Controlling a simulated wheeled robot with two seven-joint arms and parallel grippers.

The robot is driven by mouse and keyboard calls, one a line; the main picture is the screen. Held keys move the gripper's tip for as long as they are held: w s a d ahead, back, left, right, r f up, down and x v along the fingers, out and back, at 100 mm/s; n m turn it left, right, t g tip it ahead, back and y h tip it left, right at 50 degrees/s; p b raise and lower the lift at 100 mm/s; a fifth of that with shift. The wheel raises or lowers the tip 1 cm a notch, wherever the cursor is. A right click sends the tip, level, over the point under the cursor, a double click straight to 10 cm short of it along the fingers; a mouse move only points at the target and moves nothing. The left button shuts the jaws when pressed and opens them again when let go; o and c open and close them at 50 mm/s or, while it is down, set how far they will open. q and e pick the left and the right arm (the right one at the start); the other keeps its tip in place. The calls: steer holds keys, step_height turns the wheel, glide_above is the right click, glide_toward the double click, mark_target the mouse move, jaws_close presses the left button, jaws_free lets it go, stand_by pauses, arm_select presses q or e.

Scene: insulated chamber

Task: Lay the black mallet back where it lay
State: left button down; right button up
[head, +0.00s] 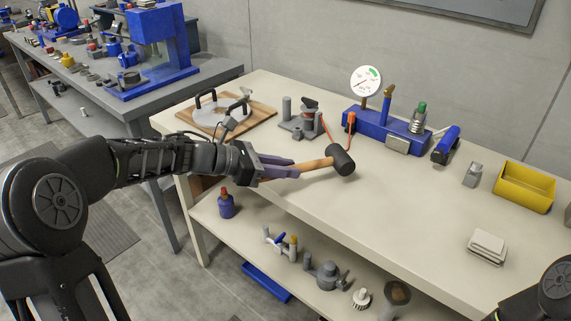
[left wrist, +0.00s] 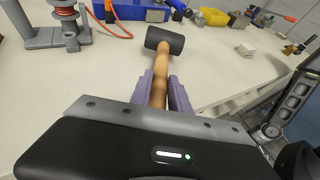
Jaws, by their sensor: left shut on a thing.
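The black mallet (head: 341,160) has a black head and a light wooden handle. My left gripper (head: 297,170) comes in from the left and is shut on the handle, with the head pointing right, over the front part of the bench top. In the left wrist view the mallet (left wrist: 165,41) points away from me, its handle between the purple fingers of my left gripper (left wrist: 160,92). I cannot tell whether the head touches the bench. My right gripper is not in view; only part of my right arm shows at the lower right.
The bench top (head: 400,210) is clear to the right of the mallet. Behind stand a grey fixture (head: 302,122), a blue block with a gauge (head: 385,128) and a yellow bin (head: 524,187). A wooden board (head: 226,115) lies at the left. White pads (head: 487,246) lie near the front edge.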

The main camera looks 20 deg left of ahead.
arm_select(q)
steer(key=shift+f+b, duration=0.95)
steer(key=shift+f, duration=0.2)
steer(key=c, duration=1.1)
jaws_free()
steer(key=shift+c, duration=0.2)
steer(key=shift+o, duration=0.5)
steer(key=o, duration=0.4)
steer(key=shift+o, duration=0.2)
steer(key=shift+s+a, duration=0.1)
steer(key=v, duration=0.8)
steer(key=shift+s+a+r, duration=0.2)
steer(key=shift+a, duration=0.1)
